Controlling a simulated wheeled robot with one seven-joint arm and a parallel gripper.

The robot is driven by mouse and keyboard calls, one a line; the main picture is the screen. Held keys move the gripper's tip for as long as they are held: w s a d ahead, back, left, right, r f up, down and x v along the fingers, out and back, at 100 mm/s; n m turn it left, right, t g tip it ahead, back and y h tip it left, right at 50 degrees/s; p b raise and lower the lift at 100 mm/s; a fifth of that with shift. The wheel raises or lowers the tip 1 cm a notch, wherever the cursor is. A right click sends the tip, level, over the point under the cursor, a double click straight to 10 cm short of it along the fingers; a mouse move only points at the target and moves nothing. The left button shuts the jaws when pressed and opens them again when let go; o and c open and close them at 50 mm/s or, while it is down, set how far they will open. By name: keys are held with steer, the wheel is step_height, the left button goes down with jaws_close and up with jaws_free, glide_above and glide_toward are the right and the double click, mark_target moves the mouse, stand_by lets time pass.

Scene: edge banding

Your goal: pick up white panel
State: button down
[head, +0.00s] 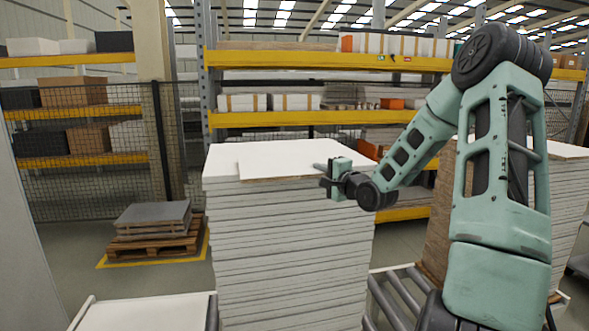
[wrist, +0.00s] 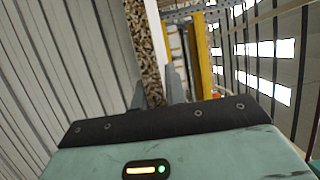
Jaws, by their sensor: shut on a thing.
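The white panel (head: 285,157) lies flat on top of a tall stack of panels (head: 285,255). It is shifted a little to the right of the white top surface beneath it. My gripper (head: 321,175) is at the panel's near right edge and is shut on it. In the wrist view my two fingers (wrist: 158,84) stand on either side of a brown speckled panel edge (wrist: 148,45). The exact finger contact is hard to see, and I cannot tell whether the panel is lifted clear of the stack.
A second stack (head: 440,215) stands at the right, partly behind my arm. Roller conveyors (head: 398,298) run at the stack's foot. A white-topped surface (head: 145,312) is at front left. A pallet with grey boards (head: 152,220) stands on the floor, with shelving and mesh fencing behind.

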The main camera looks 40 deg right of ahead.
steer(key=shift+r, duration=0.15)
step_height(320, 180, up, 9)
steer(key=shift+f, duration=0.15)
steer(key=s+a+r+p, duration=0.1)
steer(key=s+r+p, duration=1)
steer(key=p, duration=0.6)
steer(key=shift+s+a, duration=0.4)
steer(key=shift+s, duration=0.05)
steer(key=shift+w+r, duration=0.1)
steer(key=shift+w, duration=0.05)
